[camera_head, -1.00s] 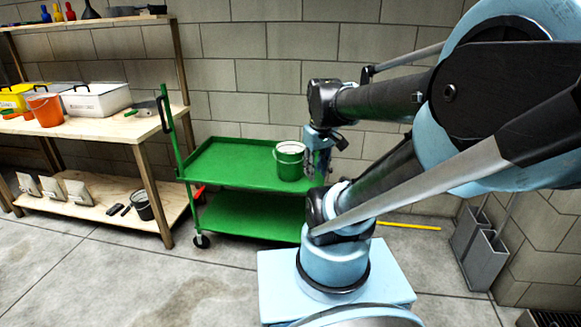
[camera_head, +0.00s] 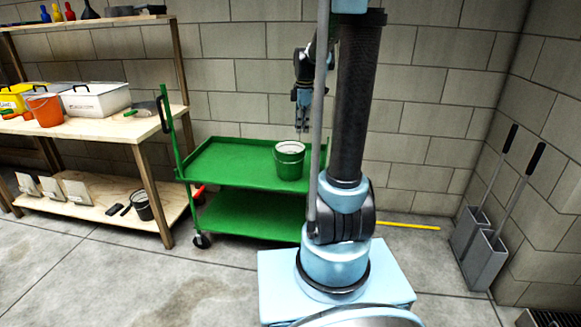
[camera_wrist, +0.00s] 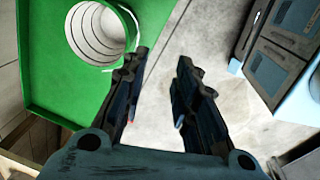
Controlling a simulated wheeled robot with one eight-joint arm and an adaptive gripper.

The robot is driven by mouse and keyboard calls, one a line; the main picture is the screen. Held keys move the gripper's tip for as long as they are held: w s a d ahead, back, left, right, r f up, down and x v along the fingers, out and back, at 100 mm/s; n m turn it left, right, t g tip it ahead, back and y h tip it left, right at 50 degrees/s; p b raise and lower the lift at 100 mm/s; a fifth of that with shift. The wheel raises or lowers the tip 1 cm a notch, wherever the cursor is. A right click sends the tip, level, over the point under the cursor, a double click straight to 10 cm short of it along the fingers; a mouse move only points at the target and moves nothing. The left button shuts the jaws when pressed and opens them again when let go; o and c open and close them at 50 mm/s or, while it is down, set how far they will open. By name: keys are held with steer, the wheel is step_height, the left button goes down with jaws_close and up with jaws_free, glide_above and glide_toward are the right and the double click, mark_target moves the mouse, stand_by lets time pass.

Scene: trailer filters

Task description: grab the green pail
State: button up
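The green pail (camera_head: 289,165) stands upright on the top tray of the green cart (camera_head: 225,158), near its right end. In the wrist view the pail (camera_wrist: 98,32) shows at upper left; I look into its pale, ribbed inside, and it looks empty. My gripper (camera_head: 302,127) points down in the head view, higher than the pail and slightly to its right. In the wrist view my gripper (camera_wrist: 160,68) has its two dark fingers apart with grey floor between them. The pail lies left of the fingers, and nothing is held.
A wooden bench (camera_head: 95,122) at left holds an orange bucket (camera_head: 46,109) and a white bin (camera_head: 97,99). The cart's upright handle (camera_head: 167,125) rises at its left end. A block wall stands behind. Long-handled dustpans (camera_head: 484,260) stand at right.

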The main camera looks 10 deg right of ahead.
mark_target(297, 164)
steer(key=w+f+n, duration=0.3)
steer(key=w+n, duration=0.1)
steer(key=w, duration=0.4)
steer(key=f, duration=0.5)
steer(key=w+f, duration=0.1)
steer(key=f, duration=1.1)
steer(key=shift+w+a+f, duration=0.1)
steer(key=shift+w+f, duration=0.1)
steer(key=shift+w, duration=0.2)
jaws_close()
